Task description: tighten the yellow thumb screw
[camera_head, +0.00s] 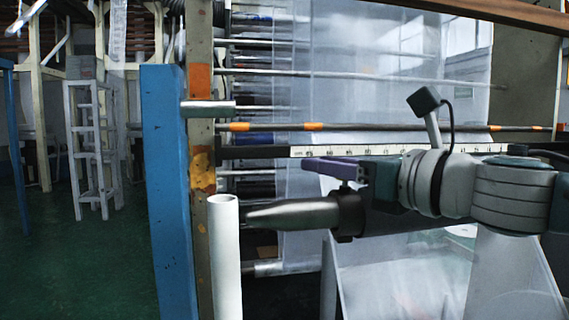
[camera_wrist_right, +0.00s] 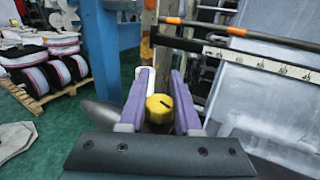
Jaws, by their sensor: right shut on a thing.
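The screw cannot be made out there. My left gripper is not in view.
A white upright tube (camera_head: 225,260) stands at the cone's tip. Left of it are a post with orange patches (camera_head: 202,80) and a blue beam (camera_head: 168,180). Rollers and a clear film sheet (camera_head: 390,50) are behind. Open green floor (camera_head: 80,260) lies at left.

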